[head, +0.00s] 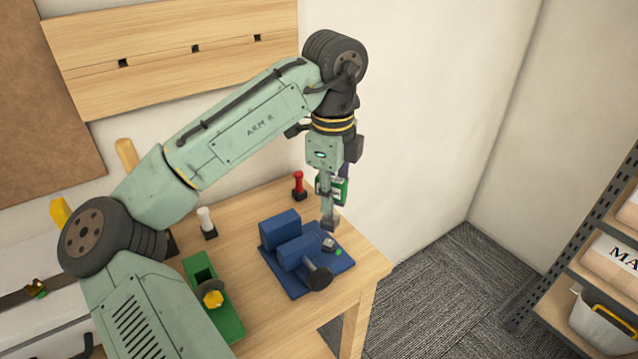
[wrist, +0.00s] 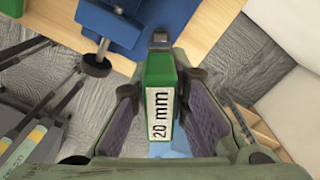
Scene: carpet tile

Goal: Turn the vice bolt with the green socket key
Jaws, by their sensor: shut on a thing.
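My gripper (head: 329,212) is shut on the green socket key (head: 341,191), above the right end of the blue vice. In the wrist view the key's green handle (wrist: 160,95), labelled "20 mm", sits between both fingers (wrist: 165,110), with its grey end pointing away from me. The blue vice (head: 290,253) stands on the table and shows at the top of the wrist view (wrist: 112,25). A small grey bolt (head: 328,244) sits on its right part, beside a green mark. The key's end appears apart from the bolt; the gap is unclear.
A red tool (head: 298,184) and a white tool (head: 206,221) stand upright in dark holders on the wooden table (head: 240,290). The vice's black knob (head: 319,277) sticks out forward. A shelf (head: 600,240) stands right.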

